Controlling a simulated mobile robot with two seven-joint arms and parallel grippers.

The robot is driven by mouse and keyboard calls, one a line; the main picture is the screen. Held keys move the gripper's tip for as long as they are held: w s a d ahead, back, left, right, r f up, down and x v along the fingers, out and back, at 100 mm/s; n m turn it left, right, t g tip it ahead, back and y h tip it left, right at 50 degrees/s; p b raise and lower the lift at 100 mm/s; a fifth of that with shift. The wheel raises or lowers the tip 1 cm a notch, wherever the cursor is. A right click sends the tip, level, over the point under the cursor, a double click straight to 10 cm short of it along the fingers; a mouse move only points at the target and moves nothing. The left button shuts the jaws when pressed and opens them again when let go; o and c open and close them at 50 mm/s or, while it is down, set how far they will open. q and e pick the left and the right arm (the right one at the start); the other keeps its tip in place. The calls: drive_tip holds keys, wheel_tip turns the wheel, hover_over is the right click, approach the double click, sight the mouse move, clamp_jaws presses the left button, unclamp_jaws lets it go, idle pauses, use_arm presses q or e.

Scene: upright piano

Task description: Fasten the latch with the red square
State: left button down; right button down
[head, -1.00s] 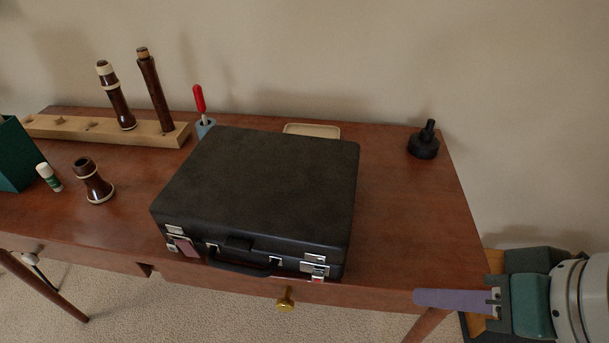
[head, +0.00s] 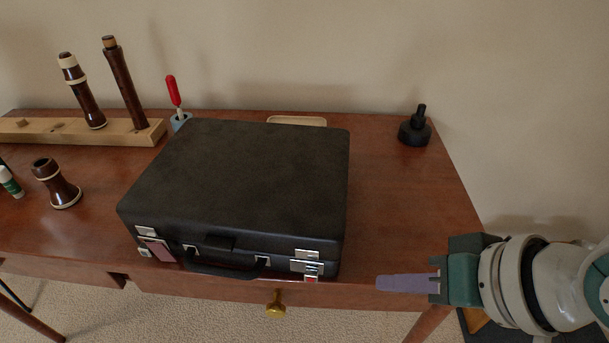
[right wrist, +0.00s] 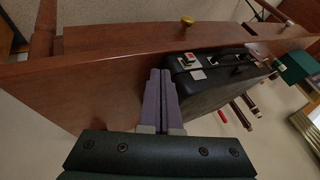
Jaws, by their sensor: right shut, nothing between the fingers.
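A closed black case (head: 240,175) lies on the wooden table, its front with the handle (head: 226,268) facing me. The latch with the red square (head: 310,268) is at the right end of the case front; the red square shows just below the metal plate. Another latch (head: 148,240) is at the left end, with a pinkish tag beside it. My right gripper (head: 380,283) is shut and empty, to the right of the latch and apart from it, near the table's front edge. In the right wrist view the latch with its red square (right wrist: 191,60) shows beyond the fingertips (right wrist: 160,75). My left gripper is not in view.
A wooden rack (head: 85,131) with dark instrument parts stands at the back left. A loose dark joint (head: 58,185) stands in front of it. A black round object (head: 414,128) is at the back right. A brass drawer knob (head: 275,305) sticks out below the case.

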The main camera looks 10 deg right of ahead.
sight(317, 277)
drive_tip(key=b+x, duration=0.2)
drive_tip(key=x, duration=0.4)
drive_tip(key=shift+f, duration=0.1)
drive_tip(key=a, duration=0.1)
drive_tip(key=w+a, duration=0.1)
drive_tip(key=a, duration=0.1)
drive_tip(key=shift+a+r, duration=0.1)
drive_tip(key=shift+r, duration=0.15)
drive_tip(key=shift+w+a, duration=0.15)
drive_tip(key=shift+a, duration=0.05)
drive_tip(key=shift+w+a+p, duration=0.15)
drive_tip(key=shift+a+p, duration=0.1)
drive_tip(key=shift+a, duration=0.3)
drive_tip(key=shift+w+a+p, duration=0.2)
drive_tip(key=shift+a+p, duration=0.05)
drive_tip(key=shift+a, duration=0.25)
